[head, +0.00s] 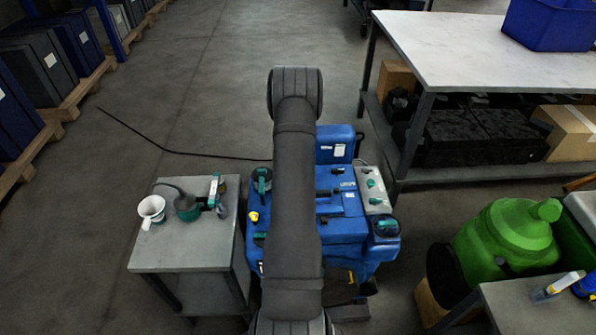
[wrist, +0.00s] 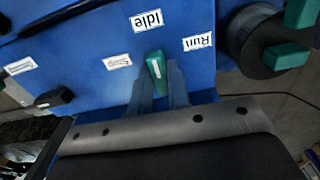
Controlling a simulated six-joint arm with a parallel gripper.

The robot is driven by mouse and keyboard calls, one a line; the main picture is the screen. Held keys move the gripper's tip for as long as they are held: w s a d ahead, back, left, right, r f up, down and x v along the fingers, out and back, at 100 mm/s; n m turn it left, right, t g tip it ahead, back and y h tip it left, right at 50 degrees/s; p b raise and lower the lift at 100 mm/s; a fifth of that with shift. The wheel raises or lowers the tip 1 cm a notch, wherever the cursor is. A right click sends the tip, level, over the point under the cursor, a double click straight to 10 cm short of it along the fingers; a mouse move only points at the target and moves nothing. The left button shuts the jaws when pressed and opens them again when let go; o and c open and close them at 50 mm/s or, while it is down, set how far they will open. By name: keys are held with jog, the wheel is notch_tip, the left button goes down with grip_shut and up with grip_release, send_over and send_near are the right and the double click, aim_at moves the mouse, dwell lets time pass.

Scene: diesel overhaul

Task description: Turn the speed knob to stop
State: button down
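The speed knob (wrist: 155,72) is a teal lever knob with a white mark, on the blue engine panel in the wrist view. Its mark lies nearest the "Idle" label (wrist: 146,21). The "Run" label (wrist: 198,42) is right of it and the "Stop" label (wrist: 118,62) left; the lettering appears upside down. My gripper (wrist: 160,82) has its two grey fingers apart, one on each side of the knob's lower end. They look open around it; contact is not clear. In the head view my arm hides the gripper and the knob.
The blue engine (head: 340,205) carries other teal knobs and a grey control box (head: 373,190). The wrist view shows a round black part with a teal handle (wrist: 285,56) close on the right. A grey side table (head: 165,255) stands left, a workbench (head: 470,60) right.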

jog(key=n, duration=0.4)
jog(key=shift+n, duration=0.3)
jog(key=n, duration=0.4)
jog(key=shift+n, duration=0.6)
jog(key=n, duration=0.3)
jog(key=shift+n, duration=0.9)
